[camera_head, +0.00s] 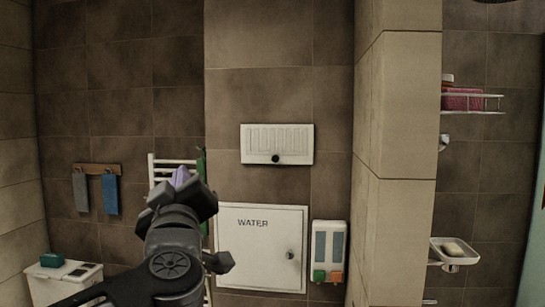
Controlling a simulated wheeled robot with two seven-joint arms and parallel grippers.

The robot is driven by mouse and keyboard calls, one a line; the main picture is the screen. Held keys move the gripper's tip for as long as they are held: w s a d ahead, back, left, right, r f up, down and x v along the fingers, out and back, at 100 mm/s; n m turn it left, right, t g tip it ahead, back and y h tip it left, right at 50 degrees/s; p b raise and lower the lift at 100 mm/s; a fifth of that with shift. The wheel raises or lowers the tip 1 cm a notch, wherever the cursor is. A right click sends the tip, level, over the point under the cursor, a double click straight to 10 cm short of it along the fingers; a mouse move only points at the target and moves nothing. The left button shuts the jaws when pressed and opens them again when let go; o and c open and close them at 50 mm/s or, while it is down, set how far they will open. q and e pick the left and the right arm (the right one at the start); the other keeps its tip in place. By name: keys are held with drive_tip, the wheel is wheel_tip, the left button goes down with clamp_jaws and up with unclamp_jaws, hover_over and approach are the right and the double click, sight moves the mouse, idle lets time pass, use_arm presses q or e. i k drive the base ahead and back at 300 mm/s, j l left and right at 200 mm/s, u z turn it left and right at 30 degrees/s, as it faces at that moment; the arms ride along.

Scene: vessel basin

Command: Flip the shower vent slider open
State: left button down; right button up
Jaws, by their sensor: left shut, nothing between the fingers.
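The vent (262,143) is a white rectangular plate with vertical slats, high on the tiled wall at the middle of the head view. A black round knob (276,159), which looks like its slider, sits at the vent's lower edge, a little right of its centre. My left gripper (181,177) is raised to the left of the vent and lower than it, apart from it. It is shut and holds nothing. My own wrist hides part of its fingers. My right gripper is not in view.
A white WATER hatch (250,275) and a soap dispenser (328,252) are on the wall below the vent. A white towel rack (155,160) is behind my gripper. A tiled wall corner (400,130) juts out at the right. The wall around the vent is clear.

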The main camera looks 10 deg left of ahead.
sight(275, 158)
drive_tip(key=i+l, duration=0.25)
drive_tip(key=i, duration=0.2)
drive_tip(key=i+l, duration=0.25)
drive_tip(key=i, duration=0.25)
